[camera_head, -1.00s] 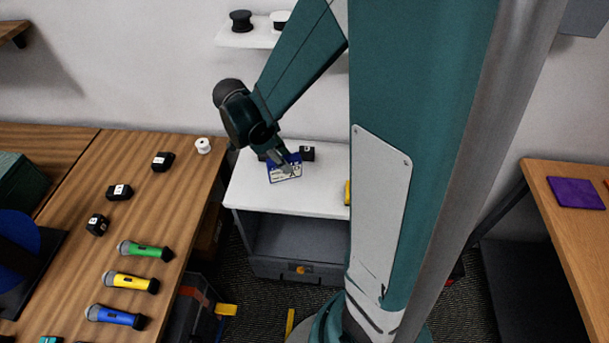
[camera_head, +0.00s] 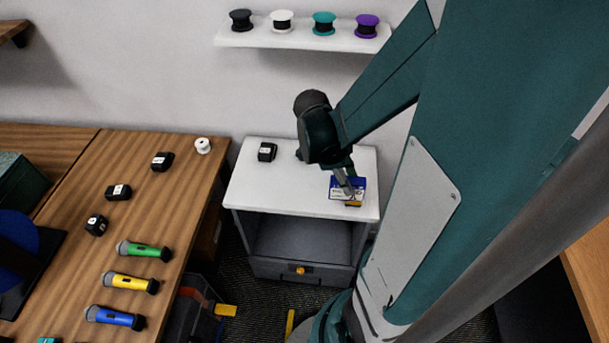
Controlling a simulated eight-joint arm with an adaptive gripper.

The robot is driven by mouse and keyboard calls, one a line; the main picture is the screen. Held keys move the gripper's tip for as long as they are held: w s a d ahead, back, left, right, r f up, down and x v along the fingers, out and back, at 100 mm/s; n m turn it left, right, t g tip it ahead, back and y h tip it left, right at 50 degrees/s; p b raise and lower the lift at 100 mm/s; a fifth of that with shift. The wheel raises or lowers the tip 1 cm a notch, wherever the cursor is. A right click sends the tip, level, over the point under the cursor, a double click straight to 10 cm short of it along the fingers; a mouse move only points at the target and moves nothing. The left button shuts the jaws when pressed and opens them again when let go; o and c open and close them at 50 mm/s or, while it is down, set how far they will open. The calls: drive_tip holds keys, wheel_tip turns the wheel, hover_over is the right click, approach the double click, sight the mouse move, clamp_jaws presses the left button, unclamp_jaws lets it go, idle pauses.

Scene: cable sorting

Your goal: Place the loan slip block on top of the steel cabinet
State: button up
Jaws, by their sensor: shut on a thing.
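The loan slip block (camera_head: 336,193), blue with a white label, is in my gripper (camera_head: 347,190). My gripper is shut on it. It shows over the right part of the steel cabinet's white top (camera_head: 265,197). I cannot tell whether the block touches the top or hangs a little above it. The cabinet is grey below, with an open front. My gripper's fingers cover part of the block.
A black labelled block (camera_head: 267,152) sits at the back left of the cabinet top. A shelf (camera_head: 290,39) with several spools hangs behind. The cabinet top's left front is clear.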

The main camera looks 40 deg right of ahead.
drive_tip(key=shift+s+d+f, duration=0.1)
drive_tip(key=shift+s+d, duration=0.15)
drive_tip(key=shift+s, duration=0.5)
drive_tip(key=w+d+f+b, duration=0.2)
drive_tip(key=w+d+f, duration=0.1)
drive_tip(key=w+d, duration=1)
drive_tip(key=shift+w+d+b, duration=0.3)
drive_tip(key=shift+w+d, duration=0.1)
drive_tip(key=shift+w, duration=0.05)
drive_tip(key=shift+f+b, duration=0.4)
drive_tip(key=shift+f, duration=1.15)
drive_tip(key=shift+w+d+f, duration=0.1)
drive_tip(key=shift+d+f, duration=0.05)
drive_tip(key=shift+f, duration=0.3)
drive_tip(key=shift+f, duration=0.1)
